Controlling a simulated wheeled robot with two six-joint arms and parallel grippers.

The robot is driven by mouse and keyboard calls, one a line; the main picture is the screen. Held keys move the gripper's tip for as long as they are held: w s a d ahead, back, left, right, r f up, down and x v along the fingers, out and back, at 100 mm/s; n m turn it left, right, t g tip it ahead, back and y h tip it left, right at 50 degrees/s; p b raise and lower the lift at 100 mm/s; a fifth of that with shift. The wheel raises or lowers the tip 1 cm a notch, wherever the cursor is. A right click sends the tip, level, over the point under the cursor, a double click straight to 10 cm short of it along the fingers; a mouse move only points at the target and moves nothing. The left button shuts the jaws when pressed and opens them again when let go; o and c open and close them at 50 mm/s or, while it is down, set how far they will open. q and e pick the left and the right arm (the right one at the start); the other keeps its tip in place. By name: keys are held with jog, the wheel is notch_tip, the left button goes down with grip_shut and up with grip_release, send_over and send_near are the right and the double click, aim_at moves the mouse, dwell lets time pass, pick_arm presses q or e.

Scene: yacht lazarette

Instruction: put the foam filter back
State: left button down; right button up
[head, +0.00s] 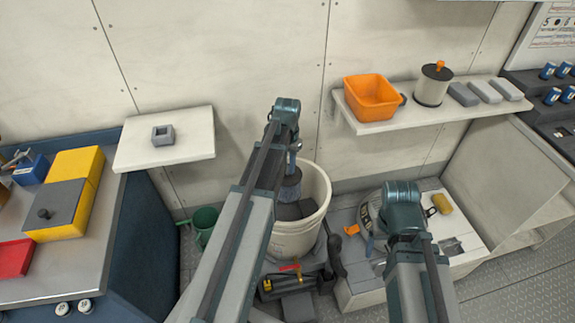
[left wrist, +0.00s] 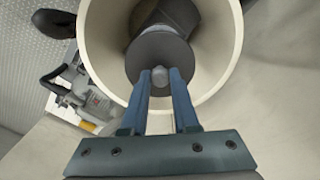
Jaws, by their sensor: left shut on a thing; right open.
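A dark grey round piece with a pale knob, which looks like the foam filter (left wrist: 153,50), shows in the left wrist view. It also shows as a grey-blue cylinder in the head view (head: 290,188). My left gripper (head: 294,163) is shut on the knob from above, with one blue finger on each side (left wrist: 160,78). The filter hangs at the mouth of the white bucket (head: 322,190), inside its rim. Its underside is hidden. My right gripper (head: 405,226) is over the white box on the right, open; its fingertips are mostly hidden by my arm.
Dark grey blocks (head: 300,210) lie inside the bucket. A white box (head: 362,287) with a yellow roll (head: 441,203) and small parts stands on the right. A tool tray (head: 290,285) is in front. A shelf carries an orange tub (head: 372,98). A green cup (head: 205,222) is left of the bucket.

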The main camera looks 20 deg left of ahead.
pick_arm(q)
jog(key=shift+f+b, duration=5.25)
jog(key=shift+f, duration=0.4)
jog(key=shift+f+b, duration=0.35)
jog(key=shift+b, duration=0.05)
jog(key=shift+f+b, duration=0.6)
jog(key=shift+f, duration=0.15)
jog(key=shift+f+b, duration=0.3)
jog(key=shift+b, duration=0.1)
jog(key=c, duration=0.6)
grip_release()
